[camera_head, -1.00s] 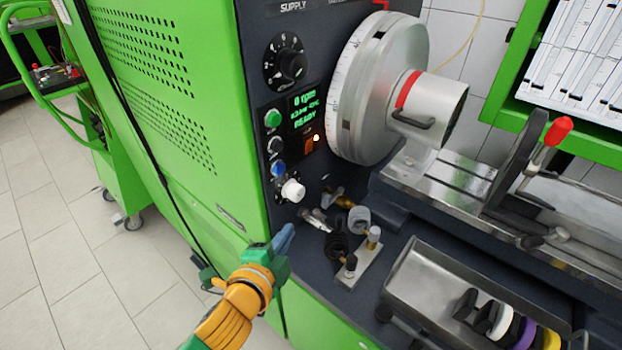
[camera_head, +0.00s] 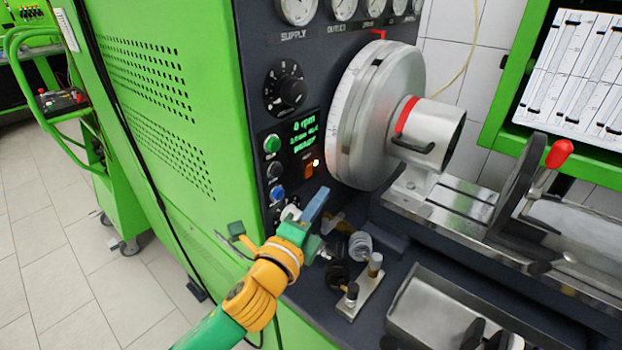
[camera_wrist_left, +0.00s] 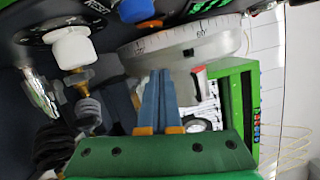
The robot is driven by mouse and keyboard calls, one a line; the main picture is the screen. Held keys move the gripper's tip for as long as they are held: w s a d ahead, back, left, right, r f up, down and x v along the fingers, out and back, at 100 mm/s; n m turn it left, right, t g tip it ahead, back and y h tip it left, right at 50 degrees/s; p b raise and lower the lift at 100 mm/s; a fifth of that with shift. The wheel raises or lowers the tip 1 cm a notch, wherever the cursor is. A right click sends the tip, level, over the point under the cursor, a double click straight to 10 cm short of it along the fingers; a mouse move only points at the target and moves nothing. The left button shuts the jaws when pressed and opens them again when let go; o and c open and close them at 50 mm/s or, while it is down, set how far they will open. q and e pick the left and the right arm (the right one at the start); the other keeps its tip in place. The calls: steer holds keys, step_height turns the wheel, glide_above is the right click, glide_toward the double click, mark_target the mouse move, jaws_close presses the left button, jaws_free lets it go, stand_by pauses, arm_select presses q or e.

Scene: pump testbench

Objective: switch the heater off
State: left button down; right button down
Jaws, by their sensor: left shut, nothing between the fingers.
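The orange rocker switch (camera_head: 308,171), which appears to be the heater switch, sits low on the dark panel. A small lamp (camera_head: 316,163) beside it glows. The panel display (camera_head: 305,130) shows green text with "0 rpm". My left gripper (camera_head: 317,202) is shut and empty, with its blue fingers pointing up, a little below the switch and apart from it in the picture. The shut fingers also show in the left wrist view (camera_wrist_left: 158,92). The rocker's tilt is too small to tell. My right gripper is out of view.
A green button (camera_head: 271,143), a blue button (camera_head: 278,193) and a white knob (camera_head: 289,212), partly covered by my gripper, are left of the switch. The large metal disc (camera_head: 368,115) stands close on the right. Fittings (camera_head: 360,245) and a metal tray (camera_head: 430,305) are below.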

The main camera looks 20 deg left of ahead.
mark_target(310, 170)
arm_select(q)
steer(key=w+a, duration=0.1)
steer(key=w+a+p, duration=0.1)
steer(key=w, duration=0.1)
steer(key=w+a+r, duration=0.1)
steer(key=shift+w+a+p, duration=0.2)
steer(key=shift+w+p, duration=0.1)
steer(key=shift+w, duration=0.05)
